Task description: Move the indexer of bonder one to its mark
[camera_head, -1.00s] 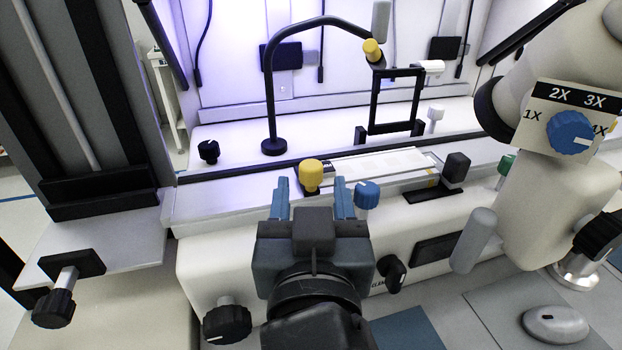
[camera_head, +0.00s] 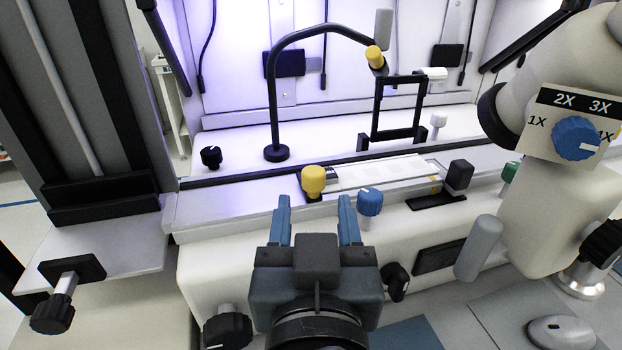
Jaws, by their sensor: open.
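My gripper (camera_head: 314,202) is open and empty in the head view, its two blue fingers pointing toward the bonder's rail. A yellow knob (camera_head: 314,179) stands on the rail just beyond the fingertips, in line with the gap between them. I see no clear contact. A pale strip (camera_head: 385,170) runs right from the knob, with a small yellow line (camera_head: 434,184) near its right end. A black block (camera_head: 459,174) stands beside that end. No label marks which part is the indexer.
A blue knob (camera_head: 370,201) stands close to the right finger. A black curved arm (camera_head: 272,100) with a yellow tip rises behind the rail. A microscope-like body with a blue magnification dial (camera_head: 576,138) fills the right side. Black knobs (camera_head: 228,329) project at the lower front.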

